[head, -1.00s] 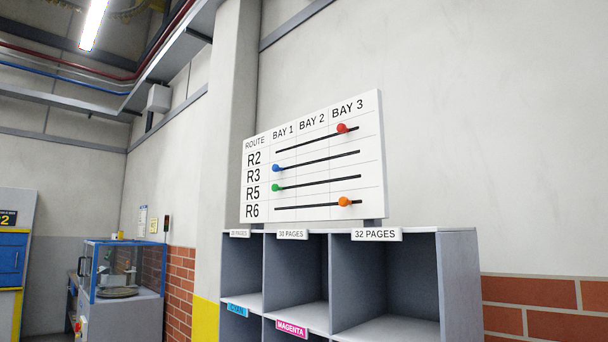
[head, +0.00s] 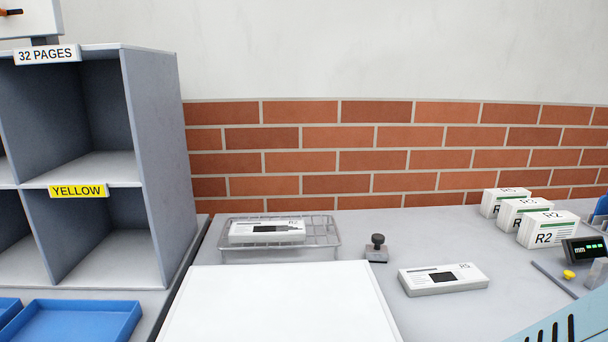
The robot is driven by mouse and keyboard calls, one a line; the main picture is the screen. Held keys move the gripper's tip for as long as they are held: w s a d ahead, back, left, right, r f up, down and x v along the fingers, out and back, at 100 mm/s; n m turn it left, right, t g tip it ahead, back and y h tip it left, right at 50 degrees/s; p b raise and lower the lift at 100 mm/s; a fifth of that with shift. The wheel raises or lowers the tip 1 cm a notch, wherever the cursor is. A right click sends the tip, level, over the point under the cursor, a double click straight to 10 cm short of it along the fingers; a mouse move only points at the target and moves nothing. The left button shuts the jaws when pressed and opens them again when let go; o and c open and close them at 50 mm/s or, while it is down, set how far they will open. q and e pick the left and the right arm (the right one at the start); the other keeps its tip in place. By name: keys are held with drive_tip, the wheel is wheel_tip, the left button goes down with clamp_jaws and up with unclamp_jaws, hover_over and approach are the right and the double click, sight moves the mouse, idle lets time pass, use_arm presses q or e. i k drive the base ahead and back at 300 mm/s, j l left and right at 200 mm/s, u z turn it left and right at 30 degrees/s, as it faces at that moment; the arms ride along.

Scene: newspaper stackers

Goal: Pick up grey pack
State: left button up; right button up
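No pack in the head view is plainly grey all over; those I see are whitish with print. One flat pack marked R2 (head: 267,231) lies in a wire tray (head: 324,241). Another flat pack marked R5 (head: 443,279) lies on the grey bench to the right, with a dark block printed on top. Thicker packs marked R5 (head: 507,197), R3 (head: 522,213) and R2 (head: 548,229) stand in a row at the right, with green bands. Neither of my grippers is in view.
A blank white board (head: 281,304) covers the front middle of the bench. A dark-knobbed stamp (head: 377,248) stands beside the wire tray. A compartment shelf (head: 160,150) with a YELLOW label and blue trays (head: 80,318) are at left. A small display (head: 584,250) is at right.

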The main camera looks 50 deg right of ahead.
sight(421, 281)
drive_tip(key=z, duration=2.2)
